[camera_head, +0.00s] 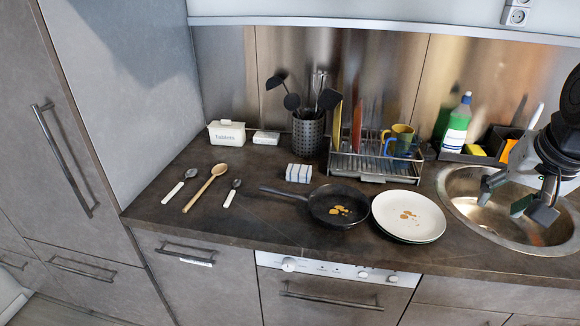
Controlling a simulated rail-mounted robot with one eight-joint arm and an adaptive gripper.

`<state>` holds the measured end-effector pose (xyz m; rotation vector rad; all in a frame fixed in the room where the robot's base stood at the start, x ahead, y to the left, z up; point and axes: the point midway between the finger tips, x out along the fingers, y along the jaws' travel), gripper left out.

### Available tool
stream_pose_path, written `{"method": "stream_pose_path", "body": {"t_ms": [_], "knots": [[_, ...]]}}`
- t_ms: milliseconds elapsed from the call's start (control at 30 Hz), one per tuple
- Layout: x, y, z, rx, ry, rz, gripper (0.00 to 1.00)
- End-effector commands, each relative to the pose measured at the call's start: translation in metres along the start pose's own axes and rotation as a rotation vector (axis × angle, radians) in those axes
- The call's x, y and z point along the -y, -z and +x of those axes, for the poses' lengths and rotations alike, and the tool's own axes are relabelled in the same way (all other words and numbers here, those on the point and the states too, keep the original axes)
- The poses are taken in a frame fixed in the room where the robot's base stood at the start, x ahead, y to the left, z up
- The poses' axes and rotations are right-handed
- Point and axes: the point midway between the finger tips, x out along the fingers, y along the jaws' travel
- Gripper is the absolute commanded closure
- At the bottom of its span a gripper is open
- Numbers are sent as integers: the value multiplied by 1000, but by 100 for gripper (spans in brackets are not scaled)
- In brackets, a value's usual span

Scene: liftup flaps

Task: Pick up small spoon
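A small spoon (231,194) with a white handle and a dark bowl lies on the counter at the left. It is the shortest of three spoons there. A longer white-handled spoon (179,187) and a wooden spoon (205,188) lie to its left, apart from it. My gripper (518,202) hangs over the sink at the far right, far from the spoons. Its fingers are spread apart, with nothing seen between them.
A black frying pan (338,219) and stacked plates (409,227) lie between the spoons and the sink (462,188). A utensil holder (308,136), dish rack (374,163) and soap bottle (456,126) stand behind. The counter (245,226) is bare just in front of the small spoon.

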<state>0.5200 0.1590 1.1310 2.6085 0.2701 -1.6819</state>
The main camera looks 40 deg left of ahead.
Motion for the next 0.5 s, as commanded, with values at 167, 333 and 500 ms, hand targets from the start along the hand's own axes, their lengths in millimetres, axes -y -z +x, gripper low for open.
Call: {"method": "stream_pose_path", "body": {"t_ms": [167,333,500], "knots": [[57,46,3,53,25,-37,65],[115,80,12,103,41,-66,65],[179,105,25,154,52,-99,65]]}}
